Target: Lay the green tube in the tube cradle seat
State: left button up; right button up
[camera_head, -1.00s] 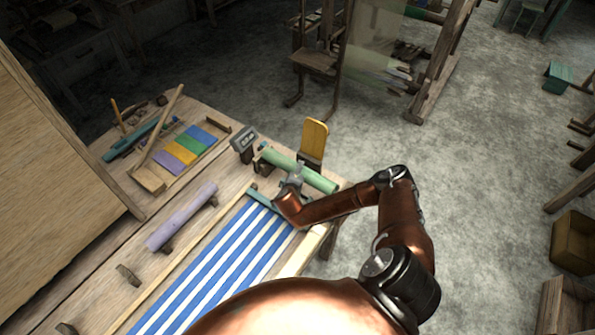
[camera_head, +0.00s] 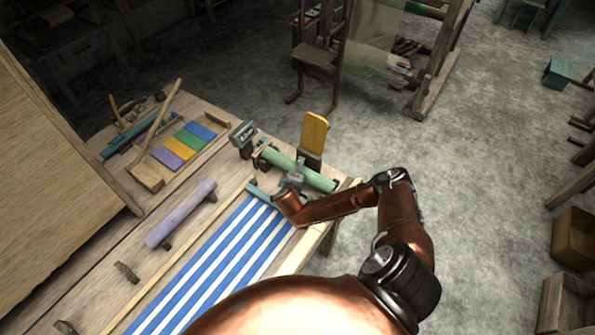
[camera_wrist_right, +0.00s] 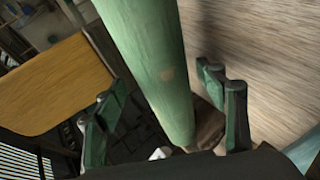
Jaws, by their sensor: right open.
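The green tube (camera_head: 318,180) lies near the loom table's right corner, by the upper end of the striped cloth. My right gripper (camera_head: 294,177) is over its middle. In the right wrist view the green tube (camera_wrist_right: 150,60) runs between the two open fingers of my right gripper (camera_wrist_right: 165,112), with gaps showing on both sides. A purple tube (camera_head: 181,213) rests on wooden supports left of the cloth. An empty wooden bracket (camera_head: 126,272) stands nearer on the same side; I cannot tell whether it is part of the tube cradle seat. My left gripper is not in view.
Blue and white striped cloth (camera_head: 225,262) covers the table's middle. A yellow upright paddle (camera_head: 314,133) and a small grey display block (camera_head: 243,133) stand close to the tube. A tall wooden panel (camera_head: 50,175) borders the left.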

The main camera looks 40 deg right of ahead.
jog(key=shift+s+a, duration=0.1)
jog(key=v, duration=1.1)
jog(key=shift+s+a+r, duration=0.2)
jog(key=shift+s+r, duration=0.05)
